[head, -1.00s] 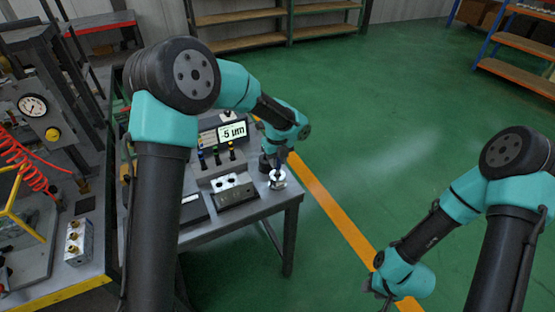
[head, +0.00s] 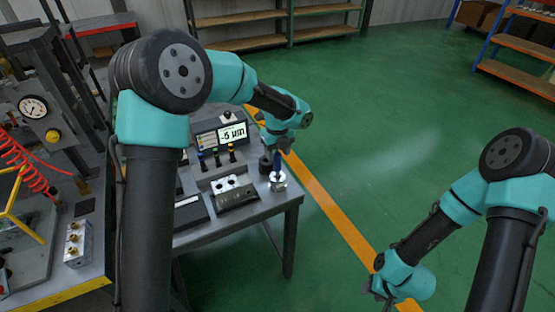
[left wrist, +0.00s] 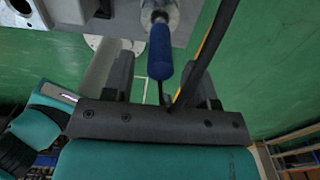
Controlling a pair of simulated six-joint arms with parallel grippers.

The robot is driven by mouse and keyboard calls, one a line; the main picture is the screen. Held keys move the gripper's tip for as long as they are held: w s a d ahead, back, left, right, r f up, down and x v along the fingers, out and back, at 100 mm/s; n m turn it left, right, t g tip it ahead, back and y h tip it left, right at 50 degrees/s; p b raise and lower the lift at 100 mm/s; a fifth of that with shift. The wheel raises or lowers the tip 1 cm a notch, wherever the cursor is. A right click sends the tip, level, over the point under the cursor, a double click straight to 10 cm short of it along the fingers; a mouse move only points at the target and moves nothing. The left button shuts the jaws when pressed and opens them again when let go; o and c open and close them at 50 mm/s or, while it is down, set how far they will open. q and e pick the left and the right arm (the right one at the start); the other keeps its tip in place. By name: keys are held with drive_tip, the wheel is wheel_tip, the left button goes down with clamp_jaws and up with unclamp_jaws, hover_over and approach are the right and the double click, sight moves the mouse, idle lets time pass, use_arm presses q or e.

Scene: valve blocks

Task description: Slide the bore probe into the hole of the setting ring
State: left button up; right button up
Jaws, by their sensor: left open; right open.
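The bore probe shows its blue handle (left wrist: 160,52) in the left wrist view, and the handle also shows in the head view (head: 278,160). Its thin end meets the silver setting ring (left wrist: 160,12) at the top of the wrist view; it appears to stand in the ring's hole, but the depth is hidden. The ring (head: 278,183) sits near the table's right corner in the head view. My left gripper (left wrist: 164,62) is open, its fingers apart on either side of the handle's end. My right gripper (head: 382,288) is open and empty, off the table at the lower right.
A grey metal block with holes (head: 232,192) stands left of the ring. Behind it are a display reading -5 µm (head: 232,133) and several coloured-top pieces (head: 216,157). Open floor lies right of the table.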

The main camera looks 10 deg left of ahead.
use_arm(q)
wheel_tip(320, 180, up, 8)
drive_tip(key=shift+f, duration=0.1)
idle(0.7)
